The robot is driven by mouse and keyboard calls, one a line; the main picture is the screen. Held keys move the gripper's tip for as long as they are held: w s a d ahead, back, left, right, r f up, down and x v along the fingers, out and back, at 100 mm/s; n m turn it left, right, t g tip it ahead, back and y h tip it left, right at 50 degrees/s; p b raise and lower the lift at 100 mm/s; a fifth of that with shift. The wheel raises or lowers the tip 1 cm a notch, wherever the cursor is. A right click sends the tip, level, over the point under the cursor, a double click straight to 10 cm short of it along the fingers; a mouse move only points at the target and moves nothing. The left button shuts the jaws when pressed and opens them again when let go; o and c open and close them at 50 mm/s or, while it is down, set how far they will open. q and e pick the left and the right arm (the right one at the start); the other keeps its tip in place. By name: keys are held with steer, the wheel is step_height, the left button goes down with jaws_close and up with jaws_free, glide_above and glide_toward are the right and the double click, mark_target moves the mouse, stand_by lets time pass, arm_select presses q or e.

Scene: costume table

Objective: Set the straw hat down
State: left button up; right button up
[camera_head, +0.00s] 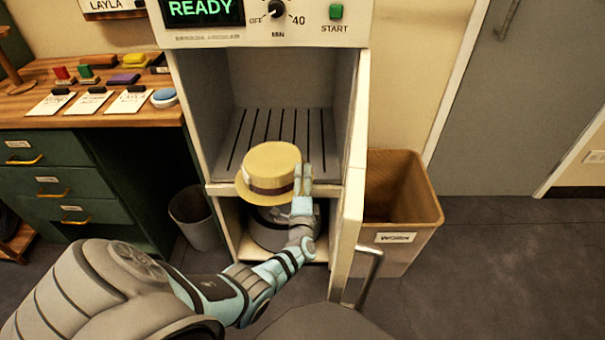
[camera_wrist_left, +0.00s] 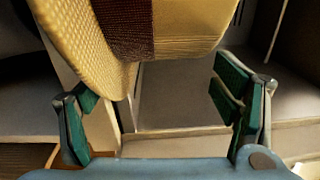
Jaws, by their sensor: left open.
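The straw hat (camera_head: 270,165), pale yellow with a dark red band, is at the front of the slotted shelf (camera_head: 322,140) in the open cabinet. Its brim overlaps the shelf's front edge in the head view, and I cannot tell how fully it rests there. My left gripper (camera_head: 303,178) is at the hat's right side, in front of the shelf. In the left wrist view the hat (camera_wrist_left: 185,30) fills the top, and the spread fingers of the gripper (camera_wrist_left: 160,110) show empty space between them. My right gripper is not in view.
The cabinet door (camera_head: 348,215) stands open to the right of my left forearm. A bin (camera_head: 400,240) is beyond it. A round grey object (camera_head: 268,235) is in the lower compartment. A wooden counter (camera_head: 130,118) with cards is at the left. The shelf behind the hat is clear.

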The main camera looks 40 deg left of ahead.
arm_select(q)
steer(key=p+v, duration=0.3)
steer(key=v, duration=0.7)
steer(key=shift+p, duration=0.3)
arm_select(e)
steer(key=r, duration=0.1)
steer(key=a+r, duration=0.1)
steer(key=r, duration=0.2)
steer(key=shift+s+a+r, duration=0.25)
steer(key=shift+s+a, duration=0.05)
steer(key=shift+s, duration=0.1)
